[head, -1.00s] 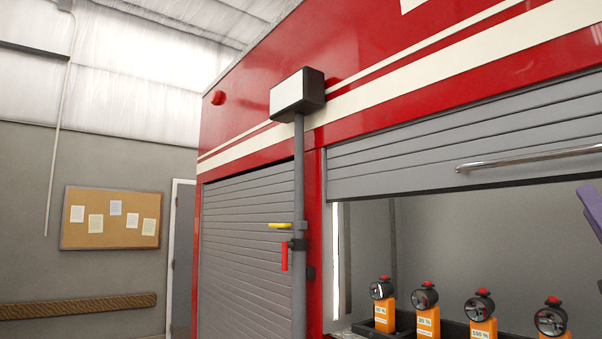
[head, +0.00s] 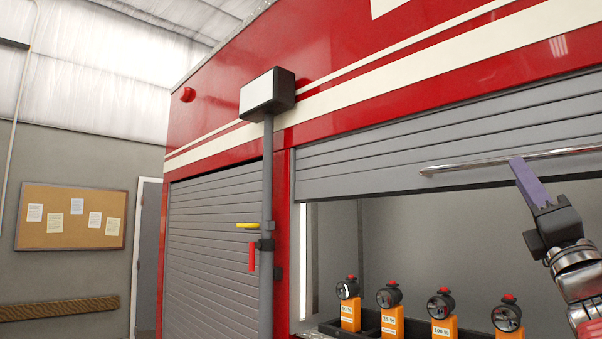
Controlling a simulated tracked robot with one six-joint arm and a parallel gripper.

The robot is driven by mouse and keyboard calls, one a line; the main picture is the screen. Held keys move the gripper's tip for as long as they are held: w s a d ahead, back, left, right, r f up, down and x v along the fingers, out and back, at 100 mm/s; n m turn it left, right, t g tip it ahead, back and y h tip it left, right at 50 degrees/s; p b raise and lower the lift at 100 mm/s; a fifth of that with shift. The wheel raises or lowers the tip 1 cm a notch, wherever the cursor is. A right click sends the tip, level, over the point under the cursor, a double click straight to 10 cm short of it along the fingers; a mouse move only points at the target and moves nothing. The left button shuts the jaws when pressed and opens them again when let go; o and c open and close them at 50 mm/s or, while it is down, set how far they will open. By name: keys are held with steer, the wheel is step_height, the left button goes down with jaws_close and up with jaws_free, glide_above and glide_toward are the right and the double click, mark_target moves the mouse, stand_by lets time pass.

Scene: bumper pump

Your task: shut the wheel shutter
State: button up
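A grey slatted shutter (head: 400,150) on the red truck is partly raised, with an open compartment below it. A long metal bar handle (head: 455,168) runs along its lower part. A second slatted shutter (head: 210,260) on the left is down as far as I can see. No label shows which is the wheel shutter. My gripper (head: 517,163), with purple fingers, is at the bar handle on the right. Its fingertips overlap the bar in the picture; I cannot tell whether they touch or grip it. Only one finger shows clearly.
Several orange bottles with dark gauges and red caps, such as this one (head: 389,312), stand in a dark tray (head: 330,327) inside the compartment. A grey post (head: 267,190) with a box (head: 262,95) on top stands between the shutters. It carries yellow and red levers.

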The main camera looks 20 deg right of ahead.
steer(key=shift+x, duration=3.05)
jaws_close()
steer(key=shift+d+f, duration=0.1)
